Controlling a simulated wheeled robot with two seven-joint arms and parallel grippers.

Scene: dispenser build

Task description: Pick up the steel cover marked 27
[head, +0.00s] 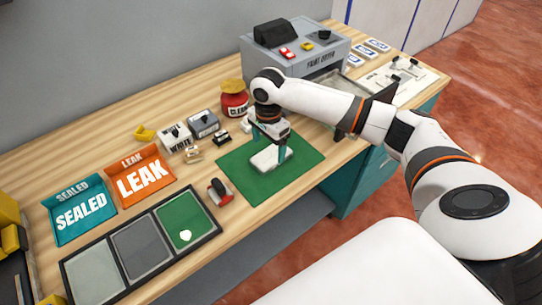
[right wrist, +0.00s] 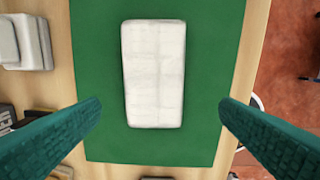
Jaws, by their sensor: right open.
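I cannot make out a cover marked 27 in either view; no such number is readable. A pale, rounded rectangular block (head: 267,160) lies on the green mat (head: 234,172). In the right wrist view the block (right wrist: 154,72) shows a plain, unmarked top. My right gripper (head: 269,149) is over the block, its fingers pointing down. In the right wrist view the fingers (right wrist: 160,104) are wide apart, with nothing between them and the block farther off. My left gripper is not in view.
An orange LEAK tray (head: 140,178), a teal SEALED tray (head: 80,212) and a three-section tray (head: 142,250) are at the left. A red jar (head: 235,104), a box marked WHITE (head: 174,136) and a grey box (head: 203,123) stand behind the mat. A grey machine (head: 300,55) is at the back.

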